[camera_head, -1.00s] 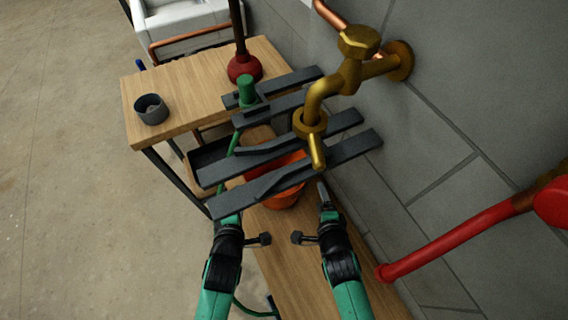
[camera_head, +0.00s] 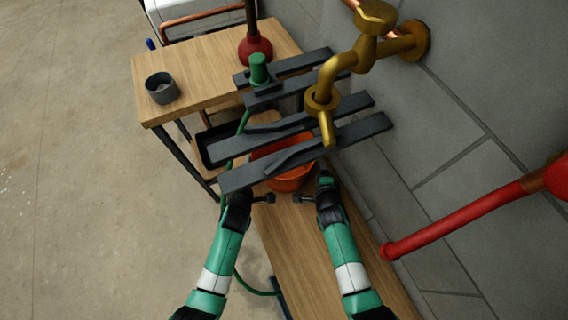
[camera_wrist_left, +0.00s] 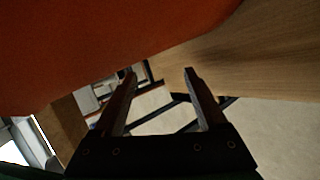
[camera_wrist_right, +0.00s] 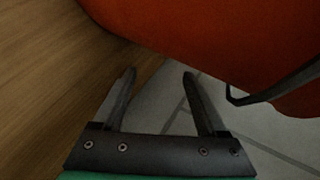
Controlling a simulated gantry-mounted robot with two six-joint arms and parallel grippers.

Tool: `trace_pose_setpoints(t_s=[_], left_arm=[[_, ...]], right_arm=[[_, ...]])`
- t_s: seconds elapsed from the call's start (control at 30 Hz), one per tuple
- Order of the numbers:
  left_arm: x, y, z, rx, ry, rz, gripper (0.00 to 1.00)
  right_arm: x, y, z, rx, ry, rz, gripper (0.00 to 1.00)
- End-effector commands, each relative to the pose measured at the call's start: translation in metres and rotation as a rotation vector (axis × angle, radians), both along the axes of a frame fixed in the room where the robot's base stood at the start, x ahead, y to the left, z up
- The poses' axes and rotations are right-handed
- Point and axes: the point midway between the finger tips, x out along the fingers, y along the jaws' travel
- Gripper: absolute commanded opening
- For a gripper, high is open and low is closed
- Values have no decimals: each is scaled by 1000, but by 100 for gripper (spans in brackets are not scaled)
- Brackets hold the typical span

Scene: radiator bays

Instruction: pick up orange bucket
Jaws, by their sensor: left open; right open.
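The orange bucket (camera_head: 290,181) stands on the wooden bench under the brass tap, partly hidden by dark slats. Its orange wall fills the upper left of the left wrist view (camera_wrist_left: 90,45) and the upper right of the right wrist view (camera_wrist_right: 215,35), where a thin dark handle (camera_wrist_right: 285,85) crosses it. My right gripper (camera_head: 325,178) is open and empty close to the bucket's right side. It also shows in the right wrist view (camera_wrist_right: 158,73).
Dark slats (camera_head: 350,135) overhang the bucket, with the brass tap (camera_head: 330,80) above. The stone wall (camera_head: 440,130) and red pipe (camera_head: 470,210) are on the right. A higher table (camera_head: 200,75) holds a grey cup (camera_head: 162,88) and plunger (camera_head: 254,48). The near bench (camera_head: 310,260) is clear.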

Motion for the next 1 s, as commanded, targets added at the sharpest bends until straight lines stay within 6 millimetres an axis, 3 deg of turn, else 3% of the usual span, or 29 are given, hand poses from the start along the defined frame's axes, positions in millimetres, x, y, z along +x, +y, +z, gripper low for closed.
trace_pose_setpoints(t_s=[0.3, 0.57, 1.0], left_arm=[[23, 1, -14, 2, -1, 3, 75], [25, -14, -17, 0, 1, -4, 75], [25, -17, -17, 0, 2, 0, 75]], right_arm=[[23, -1, -14, -1, -1, -4, 75], [25, 14, -17, 1, 0, 2, 75], [25, 16, -17, -1, 1, -1, 75]])
